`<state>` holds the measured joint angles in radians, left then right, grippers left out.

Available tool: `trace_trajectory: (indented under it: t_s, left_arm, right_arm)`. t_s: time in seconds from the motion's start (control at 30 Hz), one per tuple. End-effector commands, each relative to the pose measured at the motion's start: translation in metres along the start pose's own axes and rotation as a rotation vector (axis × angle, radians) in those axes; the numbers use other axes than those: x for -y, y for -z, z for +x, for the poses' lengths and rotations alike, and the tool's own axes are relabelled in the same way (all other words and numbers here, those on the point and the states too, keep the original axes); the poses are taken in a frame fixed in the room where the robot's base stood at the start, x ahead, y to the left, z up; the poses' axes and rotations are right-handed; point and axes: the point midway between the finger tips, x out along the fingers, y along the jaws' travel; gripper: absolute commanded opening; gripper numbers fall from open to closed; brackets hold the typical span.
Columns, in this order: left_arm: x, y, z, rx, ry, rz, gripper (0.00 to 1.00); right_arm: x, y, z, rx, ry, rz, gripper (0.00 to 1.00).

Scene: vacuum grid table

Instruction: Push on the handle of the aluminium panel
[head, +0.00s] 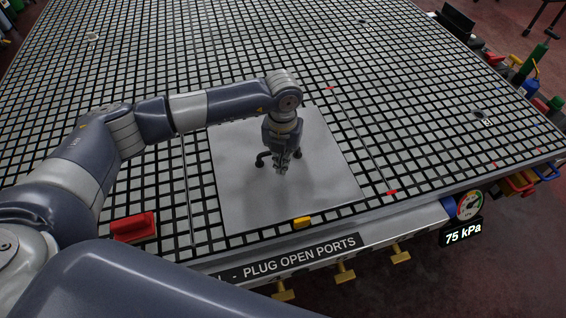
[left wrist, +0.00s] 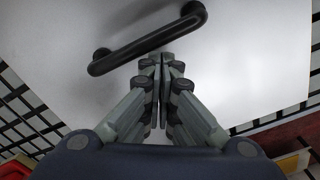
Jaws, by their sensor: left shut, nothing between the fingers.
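The aluminium panel (head: 235,190) is a flat, pale grey plate lying on the grid table near its front edge. Its black bar handle shows in the left wrist view (left wrist: 146,42), and its left end shows beside my gripper in the head view (head: 261,160). My left gripper (head: 281,170) points down over the panel's middle at the handle. In the left wrist view its shut, empty fingertips (left wrist: 160,62) are close beside the bar; I cannot tell whether they touch it. My left gripper hides part of the handle in the head view. My right gripper is not in view.
The black-and-white grid table (head: 400,110) is mostly clear around the panel. A red block (head: 133,227) lies left of the panel, and a yellow block (head: 302,223) sits at its front edge. A gauge (head: 469,206) reading 75 kPa hangs at the front right.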

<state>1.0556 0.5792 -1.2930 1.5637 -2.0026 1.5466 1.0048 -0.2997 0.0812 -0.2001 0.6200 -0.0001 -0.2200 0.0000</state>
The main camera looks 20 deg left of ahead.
Motion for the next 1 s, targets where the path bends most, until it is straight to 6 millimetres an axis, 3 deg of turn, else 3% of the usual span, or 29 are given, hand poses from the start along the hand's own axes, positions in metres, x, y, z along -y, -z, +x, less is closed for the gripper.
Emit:
trace_trajectory:
  t_s: [0.3, 0.53, 1.0]
  left_arm:
    - [0.011, 0.018, 0.000, -0.005, 0.002, 0.004, 0.00]
    - [0.012, 0.020, -0.002, -0.005, 0.002, 0.005, 0.00]
    - [0.012, 0.019, -0.048, -0.006, 0.003, 0.004, 0.00]
  right_arm:
    - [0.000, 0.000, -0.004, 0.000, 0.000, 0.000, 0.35]
    - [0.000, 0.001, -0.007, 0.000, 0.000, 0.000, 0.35]
    - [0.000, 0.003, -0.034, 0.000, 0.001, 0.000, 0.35]
